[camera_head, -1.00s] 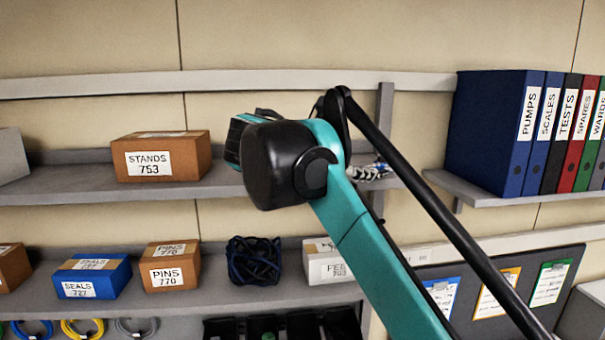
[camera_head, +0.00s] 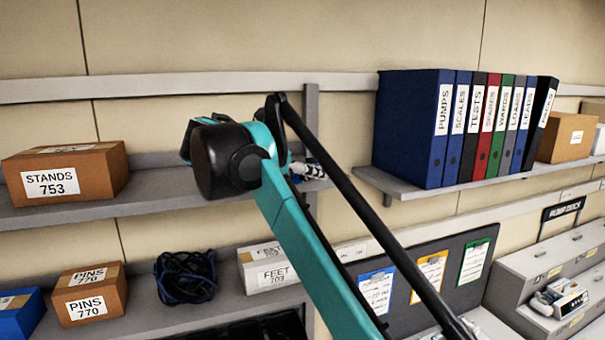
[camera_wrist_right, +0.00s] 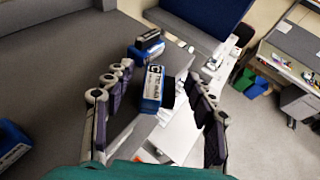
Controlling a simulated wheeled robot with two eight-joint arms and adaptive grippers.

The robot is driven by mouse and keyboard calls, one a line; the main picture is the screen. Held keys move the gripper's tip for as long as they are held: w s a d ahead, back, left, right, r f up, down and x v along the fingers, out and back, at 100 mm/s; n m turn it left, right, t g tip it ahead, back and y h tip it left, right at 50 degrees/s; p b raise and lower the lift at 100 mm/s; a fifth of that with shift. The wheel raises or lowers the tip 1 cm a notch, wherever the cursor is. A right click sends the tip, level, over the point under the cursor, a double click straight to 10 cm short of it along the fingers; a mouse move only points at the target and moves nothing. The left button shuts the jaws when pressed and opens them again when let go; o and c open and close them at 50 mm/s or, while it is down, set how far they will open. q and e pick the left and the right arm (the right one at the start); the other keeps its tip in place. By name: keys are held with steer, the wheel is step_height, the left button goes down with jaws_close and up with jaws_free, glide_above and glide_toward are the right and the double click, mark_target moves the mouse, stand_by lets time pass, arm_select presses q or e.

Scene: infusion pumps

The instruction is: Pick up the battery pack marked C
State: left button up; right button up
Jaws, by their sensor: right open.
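In the right wrist view, a blue and white battery pack (camera_wrist_right: 151,88) with what looks like a C on its label shows between the two fingers of my right gripper (camera_wrist_right: 160,105). The fingers are spread, with a gap on both sides of the pack. A second blue pack (camera_wrist_right: 147,45) lies just beyond it, and part of another blue item (camera_wrist_right: 12,143) shows at the left edge. In the head view, only a bit of the right gripper (camera_head: 310,172) shows behind my teal arm, near the upper shelf. My left gripper is not in view.
The upper shelf (camera_head: 160,192) bears a STANDS box (camera_head: 65,172). Lower down are PINS boxes (camera_head: 90,293), a dark cable coil (camera_head: 185,276) and a FEET box (camera_head: 265,270). Binders (camera_head: 415,130) stand at right. A grey upright (camera_head: 311,110) is close to my right gripper.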

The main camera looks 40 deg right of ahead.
steer(key=shift+s+a, duration=0.1)
steer(key=shift+a, duration=0.05)
steer(key=shift+c, duration=0.6)
jaws_close()
